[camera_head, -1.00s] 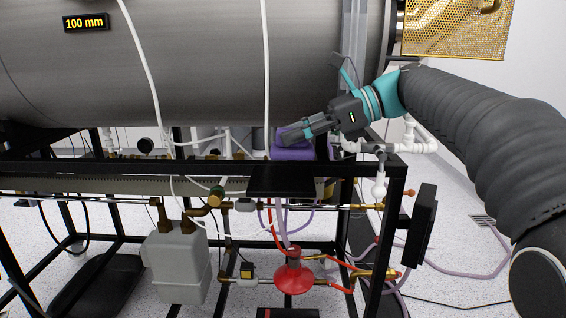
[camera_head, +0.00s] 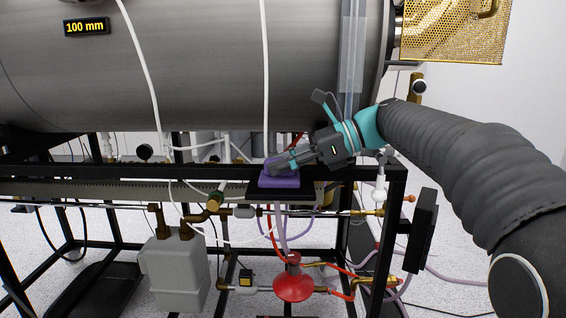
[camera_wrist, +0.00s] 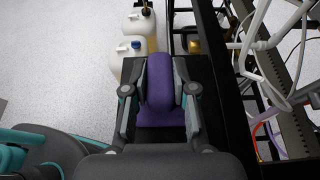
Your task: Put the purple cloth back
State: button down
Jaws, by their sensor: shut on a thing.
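The purple cloth (camera_head: 281,179) is at the black shelf plate (camera_head: 262,190) on the front of the rig frame, below the large grey cylinder. My gripper (camera_head: 277,164) reaches in from the right and is shut on the cloth. In the wrist view the cloth (camera_wrist: 158,86) sits between the two fingers (camera_wrist: 159,90), bunched up between them, with part of it spread below over the black plate (camera_wrist: 205,75). The cloth appears to rest on the plate. Its underside is hidden.
The grey cylinder (camera_head: 200,75) hangs above. White hoses (camera_head: 266,80) run down in front of it. Brass valves, pipes and a red funnel-shaped part (camera_head: 294,284) lie below the plate. Pale containers (camera_wrist: 130,50) stand on the floor in the wrist view.

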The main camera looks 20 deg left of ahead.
jog(key=c, duration=0.9)
grip_release()
jog(key=shift+c, duration=0.2)
jog(key=shift+d+r, duration=0.1)
jog(key=shift+r, duration=0.05)
jog(key=p+v, duration=0.2)
jog(key=v, duration=0.9)
jog(key=shift+w+d, duration=0.15)
jog(key=shift+d, duration=0.25)
